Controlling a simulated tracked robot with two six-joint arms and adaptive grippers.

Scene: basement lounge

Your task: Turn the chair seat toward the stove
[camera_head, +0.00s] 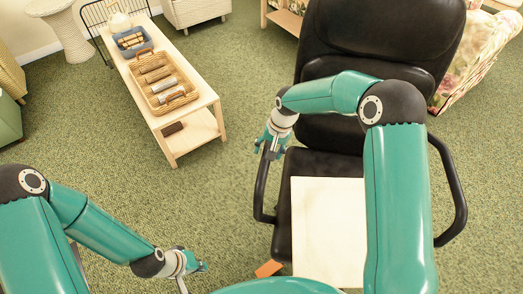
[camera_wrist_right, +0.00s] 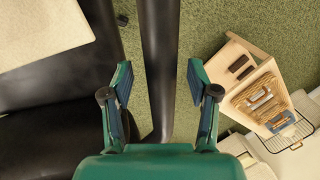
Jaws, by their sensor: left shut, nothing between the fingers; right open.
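The black office chair (camera_head: 385,30) stands at the right of the head view with its backrest at the far side. A flat cream square (camera_head: 325,225) lies on its dark seat. My right gripper (camera_head: 270,148) is open at the chair's left armrest (camera_head: 260,195). In the right wrist view the dark armrest bar (camera_wrist_right: 157,50) runs between the spread fingers of the right gripper (camera_wrist_right: 158,78); I cannot tell whether they touch it. My left gripper (camera_head: 198,268) is shut and empty, low over the carpet left of the chair. No stove is in view.
A light wooden table (camera_head: 178,140) at the upper left carries a wicker tray (camera_head: 152,92) and a blue-grey basket (camera_head: 131,38). A black wire rack (camera_head: 92,16) stands behind it. A small orange thing (camera_head: 268,268) is near the seat's front left corner. Green carpet between table and chair is clear.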

